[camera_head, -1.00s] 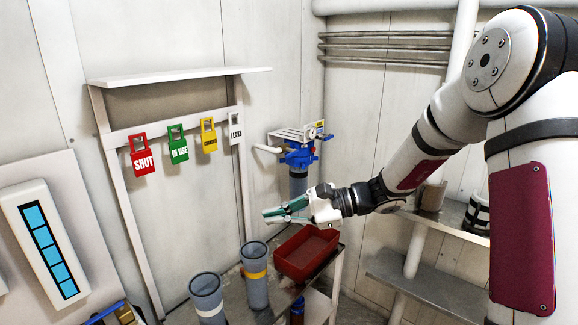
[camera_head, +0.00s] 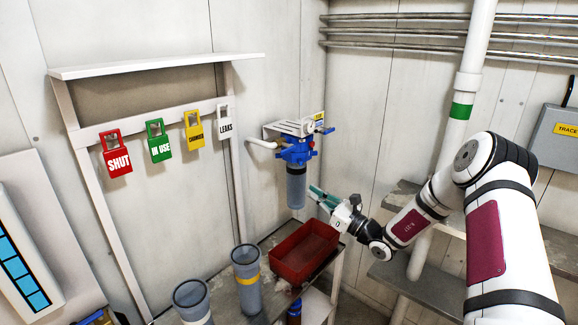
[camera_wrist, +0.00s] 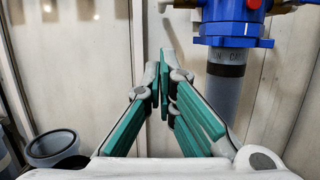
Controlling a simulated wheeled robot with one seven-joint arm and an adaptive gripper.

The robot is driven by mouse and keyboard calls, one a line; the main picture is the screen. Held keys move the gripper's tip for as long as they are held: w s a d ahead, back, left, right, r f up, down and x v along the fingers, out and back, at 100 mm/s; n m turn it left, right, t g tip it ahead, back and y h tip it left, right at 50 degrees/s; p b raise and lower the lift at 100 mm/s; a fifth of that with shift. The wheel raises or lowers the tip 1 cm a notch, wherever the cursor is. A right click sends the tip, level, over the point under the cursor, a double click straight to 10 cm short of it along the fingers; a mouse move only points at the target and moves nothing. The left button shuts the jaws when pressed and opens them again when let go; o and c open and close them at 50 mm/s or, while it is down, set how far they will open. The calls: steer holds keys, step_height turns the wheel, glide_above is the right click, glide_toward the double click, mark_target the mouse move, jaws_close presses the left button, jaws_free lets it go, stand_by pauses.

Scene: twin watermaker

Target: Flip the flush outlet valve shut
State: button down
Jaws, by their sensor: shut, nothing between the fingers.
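A filter unit with a blue head (camera_head: 297,152) and a grey cylinder (camera_head: 296,188) hangs on the wall below a white bracket. A small blue lever (camera_head: 326,131) sticks out at the head's upper right; I cannot tell whether it is the flush outlet valve or how it is set. My gripper (camera_head: 316,191) is shut and empty, just right of the cylinder and below the head in the head view. In the wrist view, the green-padded fingers (camera_wrist: 163,82) meet at their tips, left of the cylinder (camera_wrist: 225,80) and below the blue head (camera_wrist: 232,28). No lever shows clearly there.
A red tray (camera_head: 303,255) sits on a bench below my gripper. Two grey cups (camera_head: 246,280) stand left of it. Red, green, yellow and white tags (camera_head: 117,155) hang on a rail at left. A white pipe (camera_head: 470,85) and grey shelves are at right.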

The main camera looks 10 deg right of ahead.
steer(key=shift+a, duration=0.1)
steer(key=w+a+r+p, duration=0.1)
steer(key=w+a+r, duration=0.4)
steer(key=w+r, duration=0.1)
steer(key=shift+w+a+r, duration=0.25)
steer(key=shift+w+a, duration=0.05)
steer(key=shift+w, duration=0.6)
